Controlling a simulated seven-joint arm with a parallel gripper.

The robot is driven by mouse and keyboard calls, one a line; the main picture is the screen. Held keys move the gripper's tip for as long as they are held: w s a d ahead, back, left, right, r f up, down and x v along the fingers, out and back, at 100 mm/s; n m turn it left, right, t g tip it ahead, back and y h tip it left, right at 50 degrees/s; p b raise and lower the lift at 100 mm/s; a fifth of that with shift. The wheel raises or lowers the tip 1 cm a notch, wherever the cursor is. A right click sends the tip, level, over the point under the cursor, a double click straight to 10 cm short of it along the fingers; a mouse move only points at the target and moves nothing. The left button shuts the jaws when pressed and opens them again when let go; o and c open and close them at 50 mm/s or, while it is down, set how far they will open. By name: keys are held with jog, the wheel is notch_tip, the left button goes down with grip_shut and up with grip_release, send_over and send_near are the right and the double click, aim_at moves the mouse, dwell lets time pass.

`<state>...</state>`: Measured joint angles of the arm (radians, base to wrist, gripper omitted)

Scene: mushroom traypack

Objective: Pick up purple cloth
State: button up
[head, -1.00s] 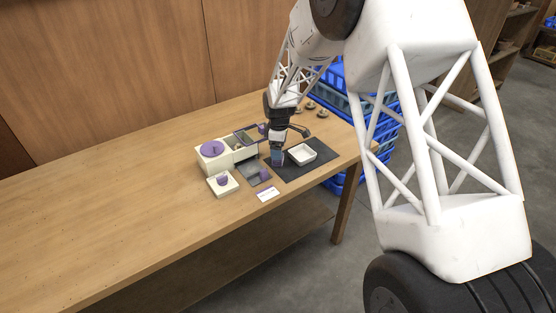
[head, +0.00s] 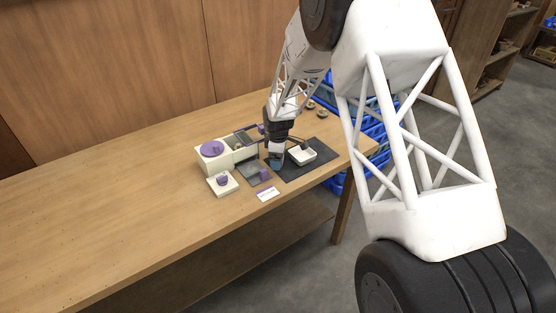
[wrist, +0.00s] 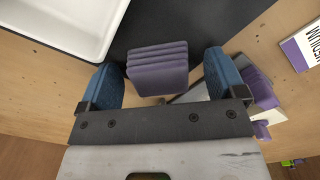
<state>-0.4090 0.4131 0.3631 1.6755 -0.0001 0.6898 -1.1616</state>
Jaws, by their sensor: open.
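A folded purple cloth (wrist: 158,72), a ridged stack of layers, lies over the dark mat (wrist: 195,22) in the wrist view. It sits between the two blue fingertips of my gripper (wrist: 162,80), with a gap on each side. My gripper is open. In the head view my gripper (head: 276,161) points down at the left part of the mat and hides this cloth. A second purple folded piece (wrist: 257,90) lies outside the right finger, on a grey tray; it also shows in the head view (head: 264,174).
A white tray (head: 304,157) stands on the mat right of my gripper. A white label card (head: 268,194) lies in front. The table's left side is clear.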

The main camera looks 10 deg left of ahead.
dwell(0.3)
jog(key=c, duration=1.1)
jog(key=shift+o, duration=0.2)
jog(key=shift+r, duration=0.1)
jog(key=shift+r, duration=0.7)
notch_tip(320, 180, up, 2)
jog(key=shift+r, duration=0.1)
jog(key=s+d, duration=0.3)
jog(key=s, duration=0.4)
jog(key=s+d+r, duration=0.1)
jog(key=s+d, duration=0.2)
jog(key=s, duration=0.4)
jog(key=shift+s, duration=0.4)
jog(key=shift+d+r, duration=0.1)
